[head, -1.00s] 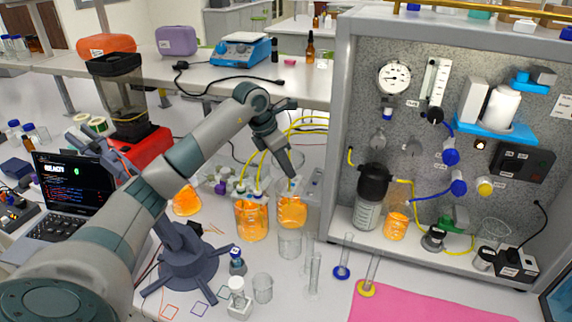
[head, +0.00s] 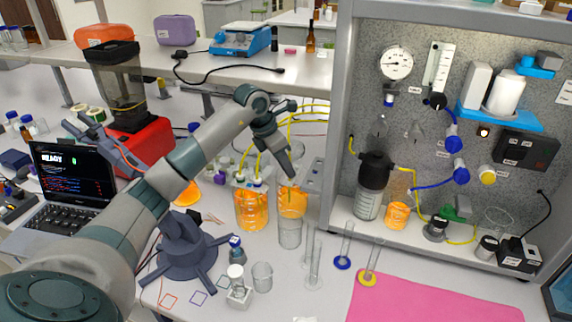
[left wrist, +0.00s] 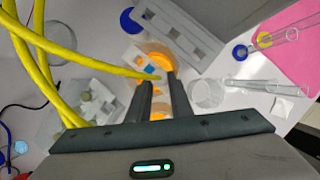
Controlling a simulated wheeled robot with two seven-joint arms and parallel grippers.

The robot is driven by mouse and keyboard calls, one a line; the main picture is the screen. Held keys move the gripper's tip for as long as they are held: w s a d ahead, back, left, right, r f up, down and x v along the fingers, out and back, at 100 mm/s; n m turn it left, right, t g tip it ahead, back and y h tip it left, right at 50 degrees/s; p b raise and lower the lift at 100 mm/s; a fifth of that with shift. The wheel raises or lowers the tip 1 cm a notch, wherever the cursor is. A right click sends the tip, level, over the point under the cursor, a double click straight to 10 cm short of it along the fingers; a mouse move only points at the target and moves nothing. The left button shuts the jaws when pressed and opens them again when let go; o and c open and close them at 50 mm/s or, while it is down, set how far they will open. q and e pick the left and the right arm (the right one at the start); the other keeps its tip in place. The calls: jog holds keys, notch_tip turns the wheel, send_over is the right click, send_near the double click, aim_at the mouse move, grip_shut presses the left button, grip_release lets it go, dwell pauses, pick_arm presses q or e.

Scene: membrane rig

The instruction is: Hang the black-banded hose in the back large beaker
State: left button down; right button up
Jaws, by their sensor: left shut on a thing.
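My left gripper (head: 291,180) points down over an orange-filled beaker (head: 293,203) at the back. In the left wrist view the gripper (left wrist: 161,82) is shut on a yellow hose (left wrist: 105,69), whose end shows between the fingertips. The orange beaker (left wrist: 158,52) is just beyond and below the fingers. I cannot make out a black band, or whether the hose end is inside the beaker. A second large orange beaker (head: 252,213) stands to the left, with yellow hoses running up from its top. My right gripper is not in view.
A clear beaker (head: 290,236) stands right in front of the back orange one. Glass cylinders (head: 345,246) stand to its right, near a pink mat (head: 430,300). The grey rig panel (head: 340,130) rises close on the right. A small bottle (head: 237,249) stands in front.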

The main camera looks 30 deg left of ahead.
pick_arm(q)
jog(key=shift+f, duration=0.45)
jog(key=shift+f+b, duration=0.25)
jog(key=shift+b, duration=0.2)
dwell(0.5)
jog(key=c, duration=1.5)
grip_release()
jog(key=shift+r, duration=0.1)
jog(key=p+v, duration=0.7)
jog(key=v, duration=1)
jog(key=shift+r, duration=0.1)
